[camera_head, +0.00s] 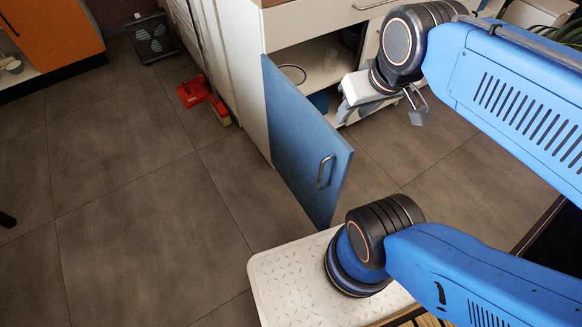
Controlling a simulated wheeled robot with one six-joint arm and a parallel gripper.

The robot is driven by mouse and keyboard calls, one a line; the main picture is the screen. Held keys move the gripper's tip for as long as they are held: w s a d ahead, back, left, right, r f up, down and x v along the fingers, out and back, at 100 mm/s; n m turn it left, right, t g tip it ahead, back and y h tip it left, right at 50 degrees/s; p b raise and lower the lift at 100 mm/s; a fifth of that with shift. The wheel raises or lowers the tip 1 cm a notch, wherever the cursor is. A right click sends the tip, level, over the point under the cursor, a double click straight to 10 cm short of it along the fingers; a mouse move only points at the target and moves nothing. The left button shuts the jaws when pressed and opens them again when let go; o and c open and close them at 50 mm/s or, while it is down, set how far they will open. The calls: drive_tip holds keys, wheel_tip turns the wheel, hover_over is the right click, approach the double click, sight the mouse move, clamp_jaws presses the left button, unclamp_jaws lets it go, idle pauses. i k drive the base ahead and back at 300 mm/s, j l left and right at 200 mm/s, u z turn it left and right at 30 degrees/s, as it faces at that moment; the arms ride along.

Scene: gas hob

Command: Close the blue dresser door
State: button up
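The blue dresser door (297,140) stands open, swung out from the left front edge of the white dresser (251,85). Its metal bar handle (325,171) is near the free edge, on the face towards me. My gripper (416,108) is to the right of the door, above the floor in front of the dresser. It is apart from the handle, and nothing shows held in it. Its fingers are small and partly hidden, so I cannot tell whether they are open or shut.
The dresser's open compartment (318,62) shows a shelf and a blue item (318,102). Red objects (206,97) lie on the floor by the dresser's left side. An orange cabinet (50,35) stands at far left. The tiled floor (130,200) left of the door is clear.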

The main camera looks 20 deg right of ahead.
sight(313, 159)
drive_tip(key=j+z, duration=0.3)
drive_tip(key=j, duration=0.15)
drive_tip(key=j+z, duration=0.35)
drive_tip(key=j, duration=0.15)
drive_tip(key=k+j+z, duration=0.15)
drive_tip(key=z, duration=0.25)
drive_tip(key=k+j+z, duration=0.2)
drive_tip(key=j+z, duration=0.25)
drive_tip(key=k+z, duration=0.25)
drive_tip(key=z, duration=0.15)
